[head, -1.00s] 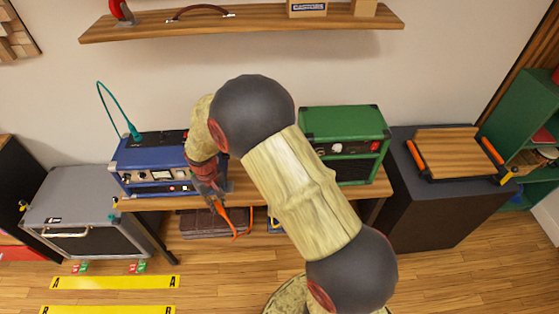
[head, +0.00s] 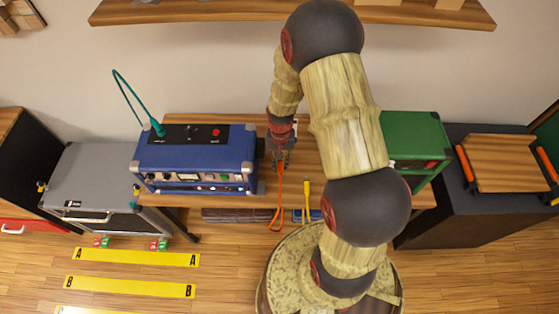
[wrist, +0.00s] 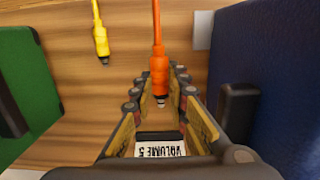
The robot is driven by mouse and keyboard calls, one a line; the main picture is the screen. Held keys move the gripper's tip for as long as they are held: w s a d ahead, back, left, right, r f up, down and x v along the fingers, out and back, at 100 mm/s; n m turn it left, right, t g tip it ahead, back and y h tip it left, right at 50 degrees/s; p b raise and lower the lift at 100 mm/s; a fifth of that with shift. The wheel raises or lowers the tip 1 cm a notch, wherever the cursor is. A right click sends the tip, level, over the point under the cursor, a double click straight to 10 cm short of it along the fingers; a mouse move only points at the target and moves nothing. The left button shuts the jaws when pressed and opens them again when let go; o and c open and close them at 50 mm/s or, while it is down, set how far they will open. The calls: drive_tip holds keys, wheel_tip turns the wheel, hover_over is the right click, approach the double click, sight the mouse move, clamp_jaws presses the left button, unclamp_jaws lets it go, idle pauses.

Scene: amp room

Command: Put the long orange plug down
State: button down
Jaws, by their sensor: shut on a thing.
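The long orange plug (wrist: 159,72) is between the fingers of my gripper (wrist: 160,88) in the wrist view, its dark tip pointing back toward the palm. In the head view my gripper (head: 281,158) points down over the wooden table, just right of the blue amp (head: 195,158). The orange cable (head: 278,200) hangs from it past the table's front edge and ends in a loop. My gripper is shut on the plug. Whether the plug touches the tabletop cannot be told.
A yellow plug (wrist: 101,42) with its cable lies on the table (wrist: 75,80) beside the orange one. A green amp (head: 410,150) stands to the right. A white label reading "VOLUME 5" (wrist: 160,149) shows between the finger bases. Bare wood lies between the amps.

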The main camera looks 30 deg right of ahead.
sight(280, 179)
wheel_tip(280, 179, down, 8)
drive_tip(key=shift+f+b, duration=0.25)
drive_tip(key=shift+b, duration=0.45)
drive_tip(key=shift+f, duration=0.2)
drive_tip(key=c, duration=1.7)
unclamp_jaws()
drive_tip(key=shift+c, duration=0.2)
drive_tip(key=shift+r, duration=0.2)
